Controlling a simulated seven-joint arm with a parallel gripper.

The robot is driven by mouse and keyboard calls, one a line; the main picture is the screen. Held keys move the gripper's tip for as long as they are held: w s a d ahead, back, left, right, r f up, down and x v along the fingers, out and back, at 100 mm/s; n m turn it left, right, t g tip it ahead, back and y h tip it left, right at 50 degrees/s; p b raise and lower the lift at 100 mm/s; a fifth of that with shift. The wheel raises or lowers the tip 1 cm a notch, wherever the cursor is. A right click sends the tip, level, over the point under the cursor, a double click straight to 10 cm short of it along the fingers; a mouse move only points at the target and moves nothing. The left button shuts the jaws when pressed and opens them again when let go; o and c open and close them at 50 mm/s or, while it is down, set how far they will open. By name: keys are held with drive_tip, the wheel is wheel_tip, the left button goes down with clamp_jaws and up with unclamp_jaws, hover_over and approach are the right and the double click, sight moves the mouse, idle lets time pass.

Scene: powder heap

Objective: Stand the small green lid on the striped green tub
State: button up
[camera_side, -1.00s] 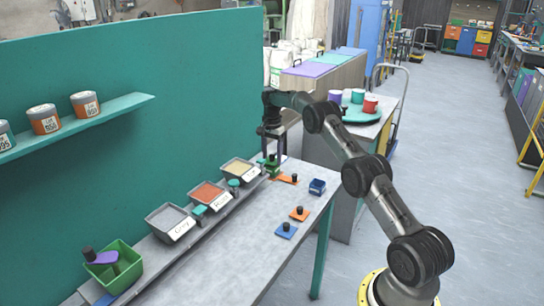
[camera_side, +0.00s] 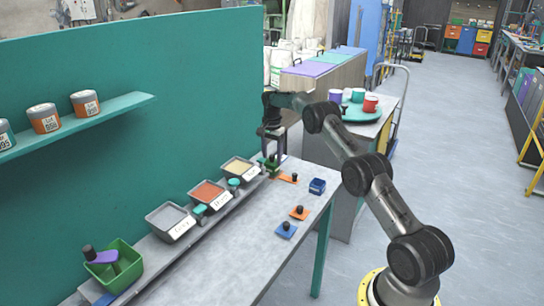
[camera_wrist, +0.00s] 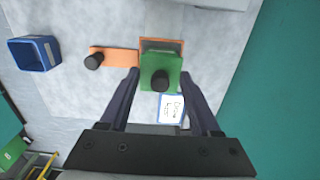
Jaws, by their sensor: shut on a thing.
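The small green lid (camera_wrist: 152,63) is a green square with a black knob, seen in the wrist view between my fingertips. My gripper (camera_wrist: 160,78) is shut on it; the exact contact is hard to see. In the side view my gripper (camera_side: 273,160) is at the far end of the bench, with the green piece (camera_side: 271,169) low between its fingers. Whether the lid touches anything below, I cannot tell. I cannot make out a striped green tub; it may be hidden under the lid. A grey, orange-edged piece (camera_wrist: 162,42) shows just behind the lid.
An orange lid (camera_wrist: 115,58) and a blue tub (camera_wrist: 35,53) lie left of my gripper in the wrist view. Orange (camera_side: 299,213) and blue (camera_side: 286,230) lids lie nearer on the bench. Powder trays (camera_side: 207,194) line the teal wall (camera_side: 180,140). A green bin (camera_side: 125,270) stands at the near end.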

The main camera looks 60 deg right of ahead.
drive_tip(key=shift+f, duration=0.15)
drive_tip(key=o, duration=1.4)
drive_tip(key=shift+r, duration=3.45)
